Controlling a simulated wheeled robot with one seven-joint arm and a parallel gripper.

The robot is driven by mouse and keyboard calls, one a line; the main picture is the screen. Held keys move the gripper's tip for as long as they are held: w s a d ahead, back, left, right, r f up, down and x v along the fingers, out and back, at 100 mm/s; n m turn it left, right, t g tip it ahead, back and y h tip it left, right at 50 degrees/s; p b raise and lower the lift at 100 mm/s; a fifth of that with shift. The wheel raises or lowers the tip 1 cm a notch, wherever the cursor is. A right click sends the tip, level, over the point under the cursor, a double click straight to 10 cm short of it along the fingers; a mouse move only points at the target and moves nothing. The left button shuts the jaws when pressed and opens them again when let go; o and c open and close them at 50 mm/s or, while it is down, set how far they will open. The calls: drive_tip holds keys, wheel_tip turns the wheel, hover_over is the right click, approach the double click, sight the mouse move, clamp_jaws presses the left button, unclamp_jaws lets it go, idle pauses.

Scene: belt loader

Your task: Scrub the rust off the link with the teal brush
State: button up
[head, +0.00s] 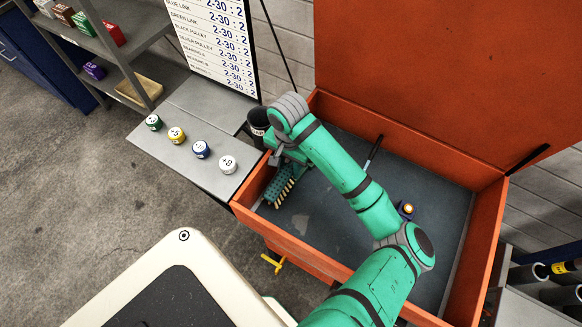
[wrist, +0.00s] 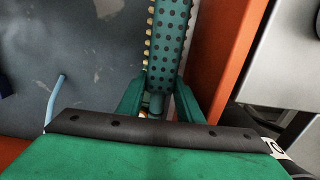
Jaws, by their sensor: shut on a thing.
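The teal brush (head: 283,184), with dark dots on its back and cream bristles along one side, is inside the left end of the orange bin (head: 487,235). In the wrist view the brush (wrist: 170,42) points away between the fingers, close to the orange wall. My gripper (wrist: 158,103) is shut on the brush at its near end. In the head view my gripper (head: 289,156) is partly hidden by my wrist. I cannot make out a rusty link; my arm covers part of the bin floor. I cannot tell whether the bristles touch anything.
The bin's lid (head: 430,70) stands open behind. Several coloured pots, one white (head: 228,164), stand on a grey side shelf (head: 190,180) to the left.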

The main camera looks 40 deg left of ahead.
wheel_tip(320, 180, up, 2)
drive_tip(key=shift+s+a+r, duration=0.1)
drive_tip(key=shift+s+r, duration=0.05)
drive_tip(key=shift+r, duration=1.7)
drive_tip(key=shift+w+r, duration=0.2)
drive_tip(key=shift+r, duration=1.25)
drive_tip(key=shift+s, duration=0.1)
drive_tip(key=shift+s, duration=0.1)
drive_tip(key=shift+r, duration=0.1)
